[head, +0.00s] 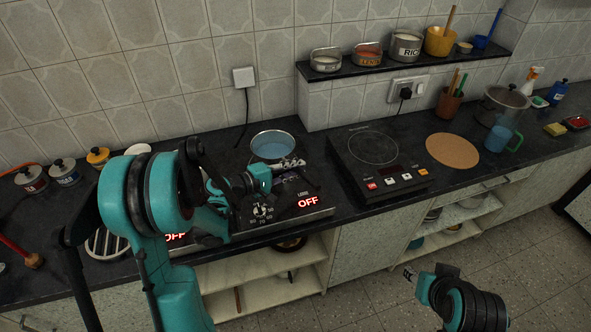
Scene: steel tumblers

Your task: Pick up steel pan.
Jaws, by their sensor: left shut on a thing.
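The steel pan (274,135) is a round metal vessel with a bluish inside. It is upright over the left cooker (318,211), whose red display reads OFF. My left arm comes in from the left, and my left gripper (289,164) is shut at the pan's near side. It hides that part of the rim and any handle there. I cannot tell whether the pan touches the cooker. My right gripper (409,274) is low at the right, in front of the counter and away from the pan. Its fingers are too small to read.
A black induction cooker (346,172) stands right of the pan, then a round brown mat (452,150), a blue jug (497,138) and a lidded pot (508,97). Several lidded jars line the left. A shelf (340,75) with tins is behind.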

